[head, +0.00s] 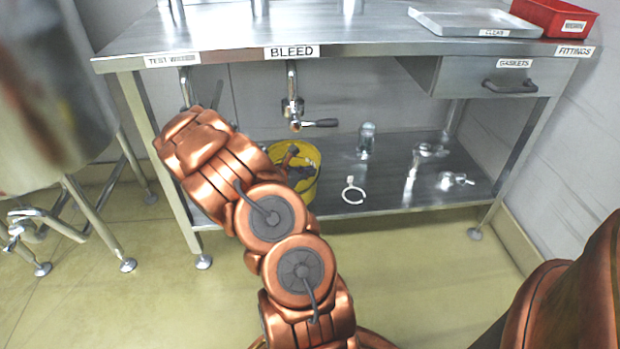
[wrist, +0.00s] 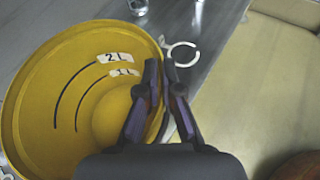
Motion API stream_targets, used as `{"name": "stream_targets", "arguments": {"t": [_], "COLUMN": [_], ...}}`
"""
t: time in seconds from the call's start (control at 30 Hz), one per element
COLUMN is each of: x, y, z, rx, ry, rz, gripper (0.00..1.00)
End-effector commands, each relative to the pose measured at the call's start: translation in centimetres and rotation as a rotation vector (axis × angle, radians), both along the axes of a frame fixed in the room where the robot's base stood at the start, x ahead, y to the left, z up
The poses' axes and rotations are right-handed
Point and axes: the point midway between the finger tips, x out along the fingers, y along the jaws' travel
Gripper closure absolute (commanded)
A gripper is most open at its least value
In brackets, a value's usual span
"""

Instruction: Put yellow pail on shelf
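The yellow pail (head: 312,188) is at the left part of the lower steel shelf (head: 390,190), partly hidden behind my arm in the head view. Whether its base touches the shelf cannot be seen. In the wrist view the pail (wrist: 90,100) is open toward me and looks empty, with 2 L and 1 L marks inside. My gripper (wrist: 161,68) has one finger inside the pail and one outside, pinched closely on the right-hand rim. In the head view my gripper (head: 298,168) reaches down at the pail's rim.
A glass jar (head: 366,140), a white ring clamp (head: 353,191) and metal fittings (head: 412,170) lie to the right on the lower shelf. A valve tap (head: 292,108) hangs above the pail under the bench top (head: 220,35). A steel vessel (head: 50,90) stands at left.

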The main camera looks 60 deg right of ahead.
Motion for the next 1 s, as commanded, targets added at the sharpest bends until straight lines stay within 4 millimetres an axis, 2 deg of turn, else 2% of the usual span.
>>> {"name": "stream_targets", "arguments": {"t": [0.1, 0.37, 0.6, 0.97, 1.0], "x": [0.5, 0.9, 0.9, 0.9, 0.9], "y": [-1.5, -2.9, -2.9, -2.9, -2.8], "z": [-0.3, -0.3, -3.6, -3.8, -3.9], "rx": [-0.001, -0.003, -0.002, -0.003, -0.003], "ry": [-0.004, -0.001, -0.001, -0.001, 0.000], "rz": [-0.002, -0.002, -0.002, -0.001, -0.001], "gripper": [1.00, 1.00, 1.00, 1.00, 0.95]}}
